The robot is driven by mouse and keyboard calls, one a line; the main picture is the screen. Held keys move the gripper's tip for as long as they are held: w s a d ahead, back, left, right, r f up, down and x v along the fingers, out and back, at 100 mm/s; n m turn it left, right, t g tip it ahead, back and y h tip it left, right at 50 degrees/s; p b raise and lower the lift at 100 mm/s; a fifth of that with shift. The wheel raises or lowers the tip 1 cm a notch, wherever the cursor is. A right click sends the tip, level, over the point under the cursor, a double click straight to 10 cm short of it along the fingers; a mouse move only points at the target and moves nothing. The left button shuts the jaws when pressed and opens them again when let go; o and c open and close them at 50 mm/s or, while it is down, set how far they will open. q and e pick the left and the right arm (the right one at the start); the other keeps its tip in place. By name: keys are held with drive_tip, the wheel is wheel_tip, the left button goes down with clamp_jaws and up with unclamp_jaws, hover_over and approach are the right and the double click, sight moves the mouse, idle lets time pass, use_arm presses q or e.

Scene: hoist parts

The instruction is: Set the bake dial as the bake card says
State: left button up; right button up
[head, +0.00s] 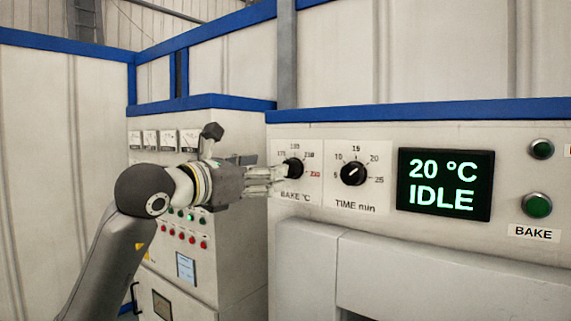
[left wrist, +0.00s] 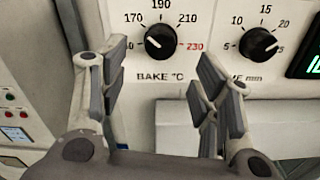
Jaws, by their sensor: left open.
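The bake dial (head: 293,168) is a round black knob on the white oven panel, with BAKE °C below it. In the left wrist view the bake dial (left wrist: 160,42) shows marks 170, 190, 210 and a red 230; a white pointer line is on its face, but I cannot read its setting surely. My left gripper (head: 272,179) reaches in front of the panel at the dial's left. In the wrist view the left gripper (left wrist: 163,58) is open, its fingers apart on either side of the dial, with nothing between them. I cannot make out a bake card. My right gripper is out of view.
A TIME min dial (head: 354,173) sits right of the bake dial. A black display (head: 445,184) reads 20 °C IDLE. A green button (head: 537,205) is above the BAKE label. A cabinet with gauges (head: 167,140) and small buttons stands at the left, behind my arm.

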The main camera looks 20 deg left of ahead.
sight(291, 169)
use_arm(q)
drive_tip(key=p+x, duration=0.3)
drive_tip(key=x, duration=0.4)
drive_tip(key=shift+w+d, duration=0.15)
drive_tip(key=shift+w, duration=0.15)
drive_tip(key=c, duration=1)
